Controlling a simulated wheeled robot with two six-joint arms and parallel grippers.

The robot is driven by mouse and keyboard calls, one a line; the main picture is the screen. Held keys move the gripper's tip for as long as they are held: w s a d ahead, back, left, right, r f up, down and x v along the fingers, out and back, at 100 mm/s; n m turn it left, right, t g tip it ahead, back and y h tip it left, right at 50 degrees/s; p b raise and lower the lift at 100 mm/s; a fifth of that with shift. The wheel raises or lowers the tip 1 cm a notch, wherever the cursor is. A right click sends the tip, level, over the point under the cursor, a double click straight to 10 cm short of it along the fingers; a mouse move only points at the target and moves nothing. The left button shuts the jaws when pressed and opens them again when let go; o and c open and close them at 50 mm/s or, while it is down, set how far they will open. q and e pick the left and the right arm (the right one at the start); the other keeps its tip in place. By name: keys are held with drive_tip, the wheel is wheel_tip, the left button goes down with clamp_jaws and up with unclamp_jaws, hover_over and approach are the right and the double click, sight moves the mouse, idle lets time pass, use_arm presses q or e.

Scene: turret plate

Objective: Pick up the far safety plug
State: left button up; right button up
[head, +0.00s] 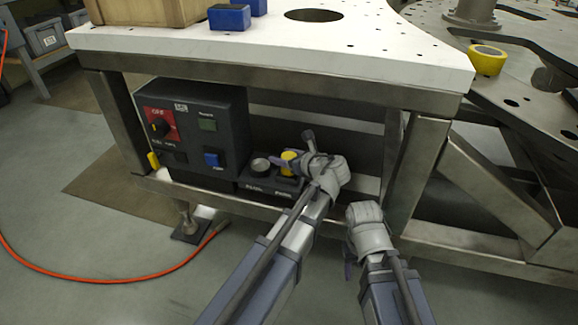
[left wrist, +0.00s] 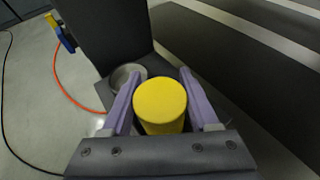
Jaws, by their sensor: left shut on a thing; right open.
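A yellow safety plug (head: 289,162) stands in the right-hand position of a low dark holder beside the control box under the table. My left gripper (head: 297,163) is shut on it, and the arm hides part of the plug. In the left wrist view the yellow plug (left wrist: 160,104) sits between the two purple fingers. Beside it on the holder is an empty round grey socket (head: 260,165), which also shows in the left wrist view (left wrist: 128,77). My right gripper (head: 350,245) is open and empty, lower and to the right, in front of the frame.
A black control box (head: 200,125) with a red switch panel stands left of the holder. The white tabletop (head: 300,45) hangs above, with steel legs and rails around. An orange hose (head: 110,280) lies on the floor at left.

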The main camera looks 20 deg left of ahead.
use_arm(q)
clamp_jaws()
drive_tip(key=shift+r, duration=0.15)
use_arm(e)
drive_tip(key=shift+r, duration=0.1)
